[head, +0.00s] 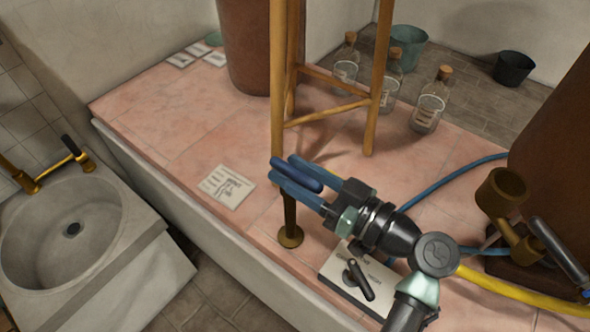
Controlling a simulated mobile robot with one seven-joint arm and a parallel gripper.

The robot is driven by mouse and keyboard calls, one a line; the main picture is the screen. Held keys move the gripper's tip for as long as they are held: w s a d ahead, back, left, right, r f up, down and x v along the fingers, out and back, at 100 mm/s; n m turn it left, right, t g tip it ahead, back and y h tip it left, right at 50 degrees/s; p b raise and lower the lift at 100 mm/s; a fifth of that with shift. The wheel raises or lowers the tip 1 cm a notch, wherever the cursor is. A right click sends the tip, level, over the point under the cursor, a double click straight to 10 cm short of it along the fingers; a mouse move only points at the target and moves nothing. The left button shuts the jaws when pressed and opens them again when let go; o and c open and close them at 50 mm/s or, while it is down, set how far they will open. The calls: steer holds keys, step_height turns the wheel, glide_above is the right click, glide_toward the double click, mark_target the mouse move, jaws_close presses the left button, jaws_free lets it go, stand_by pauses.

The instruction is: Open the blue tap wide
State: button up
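The blue tap stands on the pink tiled ledge as a thin brass post with a round foot (290,236). A dark blue lever handle (298,175) is at its top. My gripper (285,170) reaches in from the lower right. Its two lighter blue fingers lie along both sides of the handle, and the handle fills the gap between them. The fingers hide part of the handle and the top of the post. Whether the fingers press on it is hard to see exactly.
A wooden stool (371,95) stands just behind. A switch plate with a black lever (358,278) is below my wrist. A brass fitting (503,195) and blue and yellow hoses are at right. Glass bottles (430,105) stand at the back. A basin (60,225) is at left.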

jaws_close()
